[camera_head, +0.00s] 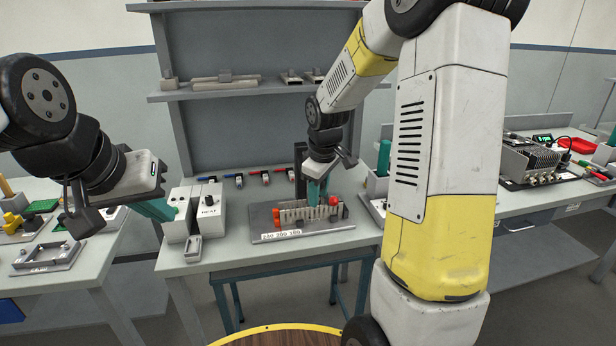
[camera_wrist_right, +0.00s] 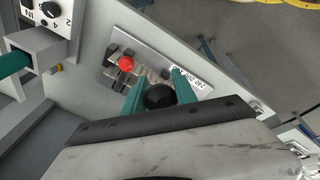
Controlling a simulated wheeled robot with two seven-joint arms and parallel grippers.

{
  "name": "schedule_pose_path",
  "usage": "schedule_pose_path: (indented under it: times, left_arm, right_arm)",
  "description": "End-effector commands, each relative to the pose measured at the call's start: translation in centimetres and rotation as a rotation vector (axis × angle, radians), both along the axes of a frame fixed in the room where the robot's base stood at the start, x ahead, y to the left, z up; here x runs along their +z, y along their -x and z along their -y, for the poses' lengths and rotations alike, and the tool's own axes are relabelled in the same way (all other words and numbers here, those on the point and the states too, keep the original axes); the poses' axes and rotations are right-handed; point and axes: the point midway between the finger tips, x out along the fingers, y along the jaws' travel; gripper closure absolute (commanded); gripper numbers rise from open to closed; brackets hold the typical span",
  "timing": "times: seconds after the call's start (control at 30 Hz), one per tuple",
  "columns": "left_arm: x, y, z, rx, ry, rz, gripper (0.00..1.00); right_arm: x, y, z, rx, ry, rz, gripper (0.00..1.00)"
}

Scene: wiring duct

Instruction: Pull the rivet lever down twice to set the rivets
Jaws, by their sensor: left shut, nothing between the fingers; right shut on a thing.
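The riveting fixture is a grey plate (camera_head: 300,225) on the bench, with a ribbed grey duct (camera_head: 318,212) on it and a number label at its front. My right gripper (camera_head: 318,190) is over the fixture, its fingers pointing down. In the right wrist view, its teal fingers (camera_wrist_right: 159,88) are shut on a round black knob (camera_wrist_right: 160,97), which looks like the rivet lever's handle. The lever's arm is hidden. A red ball (camera_head: 333,200) is beside the fingers; it also shows in the wrist view (camera_wrist_right: 126,62). My left gripper (camera_head: 160,209) is shut and empty, left of the fixture.
A white box marked HEAT (camera_head: 208,209) stands left of the fixture, close to my left gripper. A dark post (camera_head: 299,185) stands behind. Small red and blue tools (camera_head: 265,178) lie along the bench's back.

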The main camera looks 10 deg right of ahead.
Motion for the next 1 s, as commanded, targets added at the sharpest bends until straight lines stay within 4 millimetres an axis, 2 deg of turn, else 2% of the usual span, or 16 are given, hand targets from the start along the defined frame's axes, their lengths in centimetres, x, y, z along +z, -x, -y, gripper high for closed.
schedule_pose_path:
  times: [0.03,0.2,0.43,0.87,0.9,0.97,1.0]
  left_arm:
    - [0.0,0.0,0.0,0.0,0.0,0.0,1.0]
    - [0.0,0.0,0.0,0.0,0.0,0.0,1.0]
    - [0.0,0.0,0.0,0.0,0.0,0.0,1.0]
    - [0.0,0.0,0.0,0.0,0.0,0.0,1.0]
    - [0.0,0.0,0.0,0.0,0.0,0.0,1.0]
    - [0.0,0.0,0.0,0.0,0.0,0.0,1.0]
    - [0.0,0.0,0.0,0.0,0.0,0.0,1.0]
  right_arm:
    - [0.0,-1.0,-0.3,0.007,-0.003,0.026,1.0]
    - [-1.0,-1.5,-0.3,0.007,-0.004,0.03,1.0]
    - [-1.7,-1.9,-0.3,0.007,-0.004,0.031,1.0]
    - [-1.7,-1.9,-0.3,0.006,-0.004,0.034,1.0]
    - [-1.7,-1.9,-0.3,0.006,-0.004,0.035,0.57]
    - [-1.7,-1.9,-0.3,0.006,-0.003,0.033,0.45]
    - [-1.8,-1.8,-0.3,0.005,-0.004,0.032,0.45]
